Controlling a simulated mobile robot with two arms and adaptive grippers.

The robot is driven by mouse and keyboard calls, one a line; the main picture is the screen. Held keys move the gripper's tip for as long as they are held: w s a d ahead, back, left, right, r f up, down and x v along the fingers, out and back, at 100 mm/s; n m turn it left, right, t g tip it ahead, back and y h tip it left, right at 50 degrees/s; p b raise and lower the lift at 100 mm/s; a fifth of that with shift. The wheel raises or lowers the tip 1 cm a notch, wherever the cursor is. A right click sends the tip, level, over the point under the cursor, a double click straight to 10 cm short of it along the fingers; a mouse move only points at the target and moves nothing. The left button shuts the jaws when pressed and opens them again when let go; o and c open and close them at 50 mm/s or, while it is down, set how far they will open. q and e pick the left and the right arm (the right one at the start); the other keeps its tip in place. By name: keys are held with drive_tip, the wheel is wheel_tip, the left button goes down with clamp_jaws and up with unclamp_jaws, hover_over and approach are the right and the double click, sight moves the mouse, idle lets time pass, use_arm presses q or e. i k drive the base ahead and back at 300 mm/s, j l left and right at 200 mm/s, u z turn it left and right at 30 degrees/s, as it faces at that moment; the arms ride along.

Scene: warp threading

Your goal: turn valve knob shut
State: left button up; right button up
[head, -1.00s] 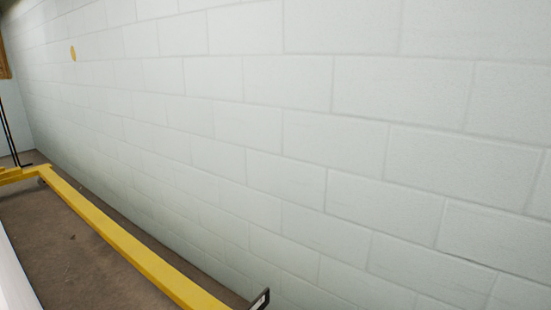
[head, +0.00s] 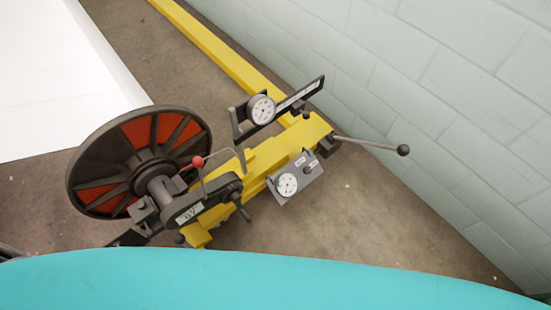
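A small grey box (head: 297,178) with a white dial (head: 287,185) is fixed to the yellow machine frame in the head view. A small dark knob (head: 308,167) sits on its face, right of the dial. It is too small to tell whether this is the valve knob or how far it is turned. Neither of my grippers shows, and nothing is seen touching the box.
A large dark wheel with red panels (head: 140,150) and a red-balled lever (head: 198,161) stand left of the box. A gauge (head: 261,109) on a dark bracket is above. A black-balled rod (head: 402,150) juts right towards the block wall (head: 440,60). A teal surface (head: 250,285) fills the bottom.

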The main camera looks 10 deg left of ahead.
sight(308, 170)
drive_tip(key=k, duration=1.25)
